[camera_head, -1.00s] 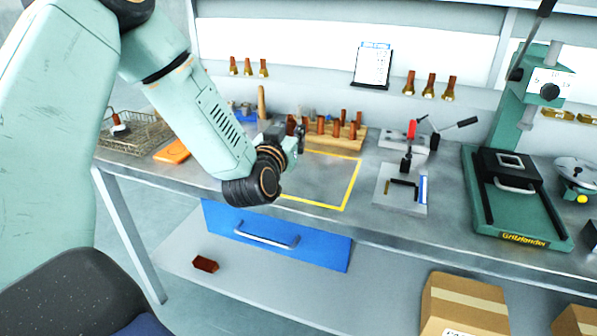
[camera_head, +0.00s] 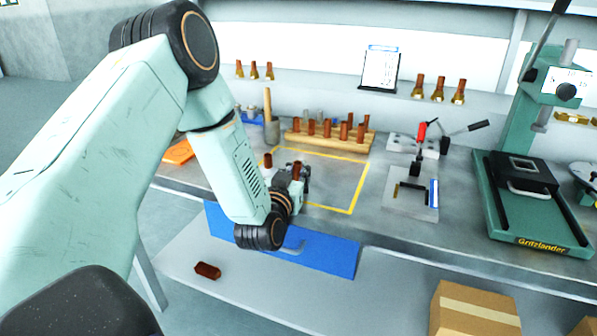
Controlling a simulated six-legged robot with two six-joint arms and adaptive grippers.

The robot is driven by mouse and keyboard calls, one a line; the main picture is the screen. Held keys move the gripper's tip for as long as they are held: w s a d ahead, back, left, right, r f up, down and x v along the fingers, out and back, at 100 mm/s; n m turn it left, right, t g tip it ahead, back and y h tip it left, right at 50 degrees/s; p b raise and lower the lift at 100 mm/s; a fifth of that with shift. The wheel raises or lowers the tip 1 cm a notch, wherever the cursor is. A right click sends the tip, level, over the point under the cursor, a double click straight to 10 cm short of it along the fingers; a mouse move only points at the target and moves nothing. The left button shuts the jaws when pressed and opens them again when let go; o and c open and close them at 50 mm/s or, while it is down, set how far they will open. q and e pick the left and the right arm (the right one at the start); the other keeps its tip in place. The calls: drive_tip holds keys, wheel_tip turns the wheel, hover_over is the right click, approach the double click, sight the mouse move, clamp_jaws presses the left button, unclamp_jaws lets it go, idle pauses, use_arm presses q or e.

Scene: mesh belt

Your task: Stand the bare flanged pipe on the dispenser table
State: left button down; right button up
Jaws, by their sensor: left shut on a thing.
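My left gripper (camera_head: 303,181) reaches in from the left and is over the yellow-outlined area of the steel bench (camera_head: 375,172). It is shut on a brown pipe (camera_head: 297,169), which is held about upright. The pipe's lower part is hidden by the gripper, so I cannot tell its flange or whether it touches the bench. A second short brown pipe (camera_head: 267,160) stands behind and left of the gripper. I cannot single out a dispenser table in this view. My right gripper is not in view.
A wooden rack (camera_head: 368,141) with several brown pipes stands behind the yellow outline (camera_head: 354,190). A toggle clamp (camera_head: 421,133), a plate with tools (camera_head: 402,205) and a green press (camera_head: 530,212) are to the right. The outlined area's right part is clear.

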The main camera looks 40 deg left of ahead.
use_arm(q)
drive_tip(key=shift+s+d, duration=0.25)
drive_tip(key=shift+s, duration=0.05)
drive_tip(key=c, duration=1.5)
unclamp_jaws()
drive_tip(key=shift+w+a+f, duration=0.15)
drive_tip(key=shift+w+f, duration=0.05)
drive_tip(key=shift+o, duration=1.4)
drive_tip(key=shift+s+r, duration=0.15)
drive_tip(key=shift+r, duration=0.05)
